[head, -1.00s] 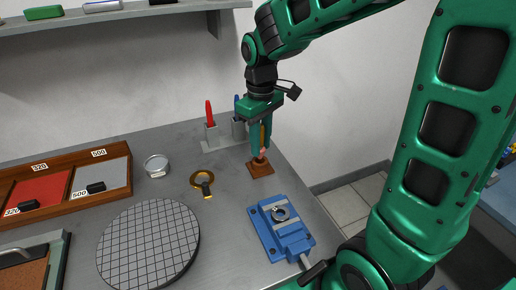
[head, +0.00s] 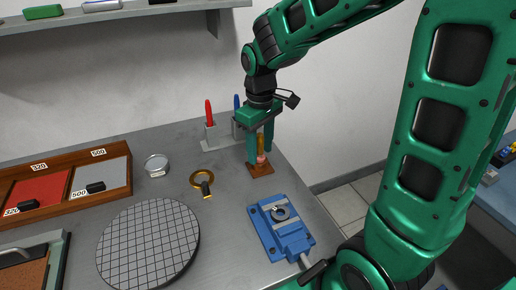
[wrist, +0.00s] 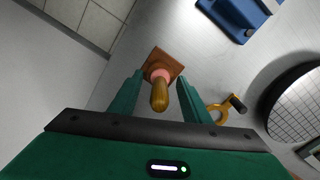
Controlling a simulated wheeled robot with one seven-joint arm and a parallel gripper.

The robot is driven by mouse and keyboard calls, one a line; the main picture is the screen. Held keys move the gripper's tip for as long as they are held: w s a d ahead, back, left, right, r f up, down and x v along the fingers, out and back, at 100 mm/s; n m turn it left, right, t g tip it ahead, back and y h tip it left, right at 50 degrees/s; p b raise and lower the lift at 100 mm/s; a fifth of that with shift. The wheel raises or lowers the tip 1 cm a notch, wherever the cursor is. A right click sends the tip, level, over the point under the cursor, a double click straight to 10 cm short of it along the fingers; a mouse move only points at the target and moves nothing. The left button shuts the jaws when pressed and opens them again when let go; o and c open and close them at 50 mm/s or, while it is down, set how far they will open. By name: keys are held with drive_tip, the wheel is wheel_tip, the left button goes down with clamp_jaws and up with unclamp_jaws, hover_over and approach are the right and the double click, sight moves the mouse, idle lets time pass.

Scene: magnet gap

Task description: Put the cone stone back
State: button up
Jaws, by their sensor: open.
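The cone stone has a pink stone part (head: 261,159) at the bottom and a golden-brown handle (head: 260,143) above it. It stands roughly upright at the small brown wooden stand (head: 261,170), near the bench's right edge. In the wrist view, the handle (wrist: 159,97) points toward the camera and the pink part (wrist: 158,74) meets the stand (wrist: 174,60). My gripper (head: 260,155) is open, with one finger on each side of the handle. In the wrist view, gaps show between the handle and both fingers (wrist: 159,82). The stone's lower end is hidden.
A blue vise (head: 281,228) with a ring is in front of the stand. A brass ring magnifier (head: 203,182) and a round gridded plate (head: 148,243) lie to the left. A grey holder (head: 214,138) with red and blue pens stands behind, close to my gripper.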

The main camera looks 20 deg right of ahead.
wheel_tip(320, 180, up, 12)
drive_tip(key=shift+r, duration=0.1)
idle(0.4)
drive_tip(key=s+d+f+m, duration=0.3)
drive_tip(key=s+d+m, duration=0.1)
drive_tip(key=s, duration=0.3)
drive_tip(key=s+d+f+m, duration=0.2)
drive_tip(key=s+d+m, duration=0.2)
drive_tip(key=s+d, duration=0.3)
drive_tip(key=s+d+f+m, duration=0.3)
drive_tip(key=s+d, duration=0.3)
drive_tip(key=s, duration=0.3)
drive_tip(key=shift+f+m, duration=0.35)
drive_tip(key=shift+m, duration=0.05)
drive_tip(key=shift+w+f, duration=0.25)
drive_tip(key=shift+w, duration=0.3)
